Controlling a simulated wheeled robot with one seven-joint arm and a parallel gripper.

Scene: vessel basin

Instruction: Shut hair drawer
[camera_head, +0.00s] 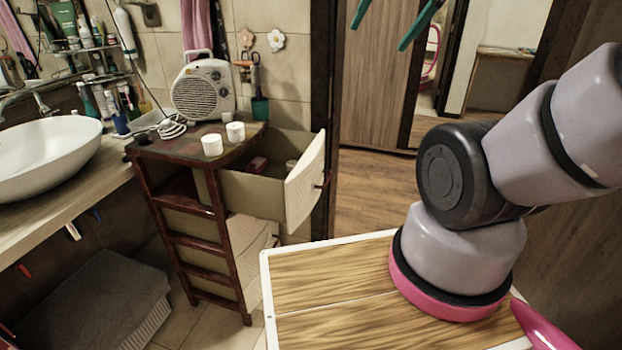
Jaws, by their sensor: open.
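A narrow dark-red wooden cabinet (219,235) stands beside the sink counter. Its top drawer (304,183) is pulled out to the right, with a pale curved front and a small dark handle (322,180). A few small items lie inside the drawer; they are hard to make out. I take this to be the hair drawer, though no label shows. My gripper (378,38) shows only as two teal fingers at the top edge, spread apart with nothing between them. It is above and to the right of the drawer in the picture, apart from it.
A fan heater (203,90) and two white cups (235,132) stand on the cabinet top. A lower pale front (252,258) sits under the open drawer. A white sink (45,155) is at left. Wooden floor (375,190) is clear right of the drawer.

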